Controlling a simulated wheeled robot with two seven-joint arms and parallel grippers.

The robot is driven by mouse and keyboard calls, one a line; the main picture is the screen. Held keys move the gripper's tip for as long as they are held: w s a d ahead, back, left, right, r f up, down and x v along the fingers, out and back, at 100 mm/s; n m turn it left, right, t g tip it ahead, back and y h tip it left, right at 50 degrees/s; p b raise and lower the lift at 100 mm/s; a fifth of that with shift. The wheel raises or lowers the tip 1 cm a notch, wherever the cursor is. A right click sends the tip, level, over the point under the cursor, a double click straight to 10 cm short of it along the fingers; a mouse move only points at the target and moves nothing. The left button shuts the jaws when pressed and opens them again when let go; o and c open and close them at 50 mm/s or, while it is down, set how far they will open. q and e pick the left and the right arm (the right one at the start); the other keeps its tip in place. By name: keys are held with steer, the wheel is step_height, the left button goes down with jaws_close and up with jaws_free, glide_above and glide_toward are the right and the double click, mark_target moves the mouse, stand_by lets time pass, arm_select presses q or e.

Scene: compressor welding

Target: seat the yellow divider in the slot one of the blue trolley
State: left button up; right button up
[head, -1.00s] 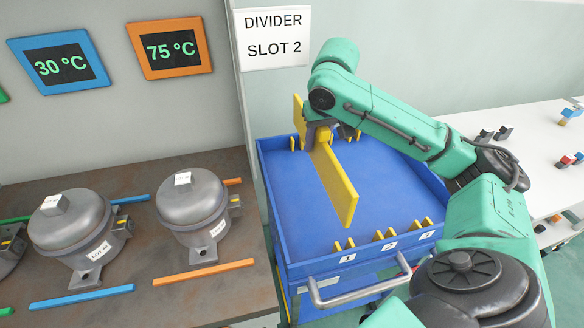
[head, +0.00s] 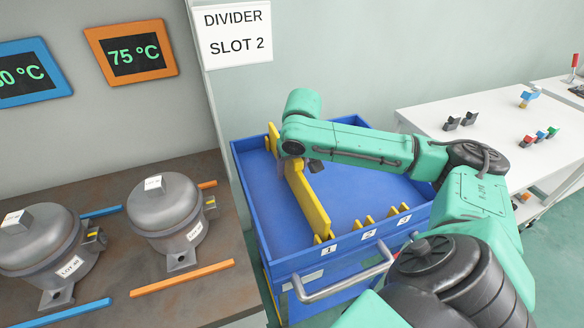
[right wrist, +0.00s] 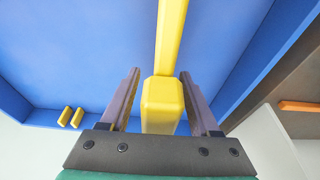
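The yellow divider (head: 308,200) stands on edge in the blue trolley (head: 372,205), running front to back near its left wall. Its front end is at the yellow posts by the label 1 (head: 328,251); its back end is in line with the back posts at left. It appears low between the posts, but full seating cannot be told. My right gripper (head: 297,168) is over the divider's middle. In the right wrist view, its fingers (right wrist: 160,100) stand apart on both sides of the divider's yellow grip block (right wrist: 162,100), with a visible gap. My left gripper is out of view.
The posts of slots 2 (head: 363,223) and 3 (head: 398,210) are empty. A wall sign (head: 237,35) reads DIVIDER SLOT 2. A brown bench (head: 205,285) with grey compressors (head: 166,215) stands left; a white table (head: 490,150) stands right.

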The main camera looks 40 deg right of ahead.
steer(key=shift+r, duration=0.15)
steer(key=p+v, duration=0.1)
steer(key=v, duration=1)
steer(key=shift+a+r+p, duration=0.1)
steer(key=shift+p, duration=0.25)
steer(key=shift+s+r, duration=0.1)
steer(key=shift+r, duration=0.25)
